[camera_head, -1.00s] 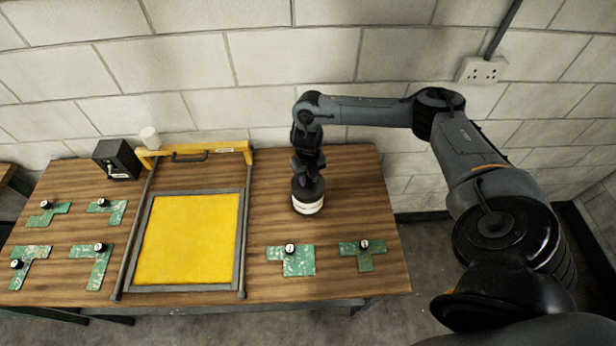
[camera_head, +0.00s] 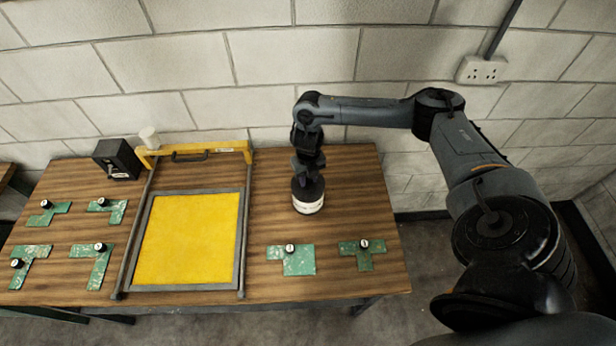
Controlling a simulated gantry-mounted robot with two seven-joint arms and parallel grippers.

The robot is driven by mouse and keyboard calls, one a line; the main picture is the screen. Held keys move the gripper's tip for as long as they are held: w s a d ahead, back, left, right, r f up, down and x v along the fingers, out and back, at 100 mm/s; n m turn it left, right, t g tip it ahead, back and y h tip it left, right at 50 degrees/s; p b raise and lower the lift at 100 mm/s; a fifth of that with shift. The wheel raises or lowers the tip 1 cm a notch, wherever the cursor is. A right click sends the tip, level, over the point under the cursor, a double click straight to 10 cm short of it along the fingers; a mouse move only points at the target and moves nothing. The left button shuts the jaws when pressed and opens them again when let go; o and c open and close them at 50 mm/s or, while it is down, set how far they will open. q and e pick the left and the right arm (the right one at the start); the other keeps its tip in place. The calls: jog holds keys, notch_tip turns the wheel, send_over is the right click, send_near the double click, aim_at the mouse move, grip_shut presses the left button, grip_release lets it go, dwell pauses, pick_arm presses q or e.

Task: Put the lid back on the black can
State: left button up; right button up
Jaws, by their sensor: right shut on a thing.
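The black can (camera_head: 308,204) stands upright on the wooden table, right of the yellow panel, and has a white band round its lower part. My right gripper (camera_head: 307,174) points down right above it and is shut on the dark lid (camera_head: 307,185) at the can's top. The lid and the can's top are both dark, so I cannot tell whether the lid sits fully flush. The gripper hides part of the lid. My left gripper is not in view.
A yellow panel (camera_head: 190,240) in a grey frame with a yellow crossbar (camera_head: 200,151) lies left of the can. Several green knobbed plates, one a T-shape (camera_head: 362,254), lie around. A black box (camera_head: 117,160) stands at the back left. Table around the can is clear.

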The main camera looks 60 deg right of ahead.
dwell(0.4)
jog(key=o, duration=1.1)
jog(key=shift+o, duration=0.4)
jog(key=o, duration=0.4)
